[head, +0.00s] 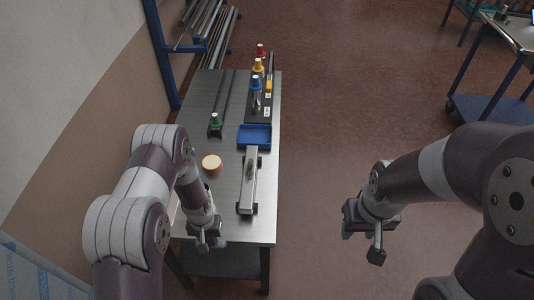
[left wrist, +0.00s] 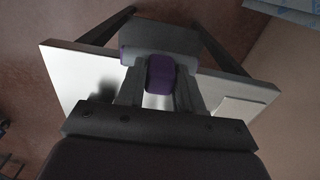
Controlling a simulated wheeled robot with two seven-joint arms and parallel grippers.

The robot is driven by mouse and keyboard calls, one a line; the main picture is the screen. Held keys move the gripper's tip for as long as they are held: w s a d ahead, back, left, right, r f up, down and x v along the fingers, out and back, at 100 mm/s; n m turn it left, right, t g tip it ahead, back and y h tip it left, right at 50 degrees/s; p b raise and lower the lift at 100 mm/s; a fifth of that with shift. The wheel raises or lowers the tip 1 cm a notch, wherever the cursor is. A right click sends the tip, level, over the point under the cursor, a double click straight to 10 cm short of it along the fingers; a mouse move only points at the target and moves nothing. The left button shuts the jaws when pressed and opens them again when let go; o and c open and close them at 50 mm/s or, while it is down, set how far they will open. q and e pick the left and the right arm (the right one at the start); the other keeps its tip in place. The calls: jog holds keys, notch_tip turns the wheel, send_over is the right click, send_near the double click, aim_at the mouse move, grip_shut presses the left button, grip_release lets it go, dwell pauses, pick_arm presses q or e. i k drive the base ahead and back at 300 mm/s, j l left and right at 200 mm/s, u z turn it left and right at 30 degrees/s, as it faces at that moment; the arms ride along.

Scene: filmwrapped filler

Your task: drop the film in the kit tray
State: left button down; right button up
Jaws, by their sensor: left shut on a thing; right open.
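My left gripper (head: 212,242) is low at the table's near edge, left of the grey device. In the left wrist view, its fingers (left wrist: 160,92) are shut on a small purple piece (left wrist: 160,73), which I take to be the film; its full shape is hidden. In the head view the held piece cannot be made out clearly. The blue kit tray (head: 254,137) lies on the table beyond the device, away from my left gripper, and looks empty. My right gripper (head: 364,235) is open and empty over the floor, right of the table.
A long grey device (head: 249,180) with dark feet lies along the table's (head: 225,215) right side. A cream-topped orange disc (head: 211,164) and a green-capped item (head: 215,121) are on the left. Bottles with red, yellow and blue (head: 256,84) caps stand behind the tray.

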aim_at(251, 138)
jog(key=l+u, duration=0.3)
jog(key=l, duration=0.65)
jog(key=k+l+u, duration=0.1)
jog(key=l+u, duration=0.2)
jog(key=l, duration=0.65)
jog(key=i+l+u, duration=0.15)
jog(key=i+l, duration=0.15)
jog(key=i+l+u, duration=0.1)
jog(key=i+l, duration=0.15)
jog(key=i+l+u, duration=0.15)
jog(key=l, duration=0.25)
jog(key=i+l+u, duration=0.15)
jog(key=i+l, duration=0.2)
jog(key=i+l+u, duration=0.1)
jog(key=l, duration=0.35)
jog(key=i+l, duration=0.1)
jog(key=i, duration=0.75)
